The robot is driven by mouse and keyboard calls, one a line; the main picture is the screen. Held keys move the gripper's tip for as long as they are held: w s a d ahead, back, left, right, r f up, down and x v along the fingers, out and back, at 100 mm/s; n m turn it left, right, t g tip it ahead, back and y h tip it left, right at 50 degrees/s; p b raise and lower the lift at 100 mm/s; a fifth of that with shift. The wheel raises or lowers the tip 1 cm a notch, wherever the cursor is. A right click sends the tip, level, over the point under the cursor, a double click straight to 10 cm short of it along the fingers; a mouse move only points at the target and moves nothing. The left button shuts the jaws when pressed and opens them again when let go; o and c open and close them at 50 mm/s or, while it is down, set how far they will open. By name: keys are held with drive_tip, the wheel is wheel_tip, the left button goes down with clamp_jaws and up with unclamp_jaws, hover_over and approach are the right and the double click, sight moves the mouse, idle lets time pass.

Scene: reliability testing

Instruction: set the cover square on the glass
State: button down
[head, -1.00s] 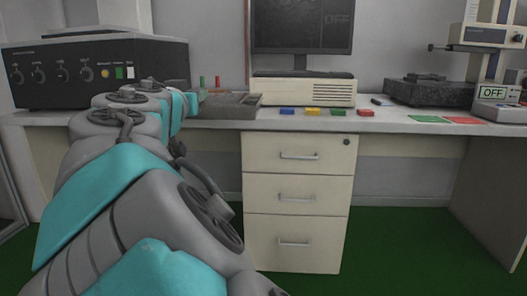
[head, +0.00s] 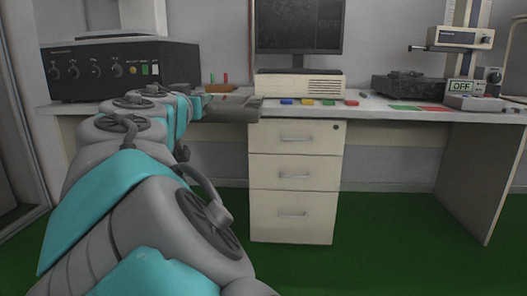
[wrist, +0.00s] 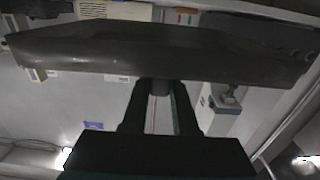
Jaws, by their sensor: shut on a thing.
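My gripper (wrist: 160,90) is shut on a knob on the near side of the cover (wrist: 200,68), a wide, flat, dark grey panel. The cover spans most of the wrist view's width and hides much behind it. In the head view a dark grey flat panel (head: 232,109), which looks like the cover, shows at the end of my arm, in front of the desk. My gripper itself is hidden behind my arm there. I cannot make out the glass for certain in either view.
A long desk (head: 375,112) carries a black box with knobs (head: 100,72), a monitor (head: 300,25), small coloured blocks (head: 307,101), a dark flat device (head: 410,84) and a stand with an "OFF" display (head: 461,86). Drawers (head: 293,185) stand below. Green floor (head: 370,240) is clear.

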drive_tip(key=w+d+f, duration=0.5)
drive_tip(key=d+f, duration=0.4)
drive_tip(key=f, duration=0.1)
drive_tip(key=w+d+f, duration=0.6)
drive_tip(key=d+f, duration=0.4)
drive_tip(key=f, duration=0.1)
drive_tip(key=w+d+f+y, duration=0.1)
drive_tip(key=w+d+f, duration=0.5)
drive_tip(key=d+f, duration=0.4)
drive_tip(key=shift+d+f+n, duration=0.15)
drive_tip(key=shift+d+n, duration=0.05)
drive_tip(key=shift+n, duration=0.2)
drive_tip(key=shift+s, duration=0.1)
wheel_tip(320, 180, up, 13)
drive_tip(key=p, duration=1.3)
drive_tip(key=shift+r, duration=0.2)
drive_tip(key=shift+f, duration=0.1)
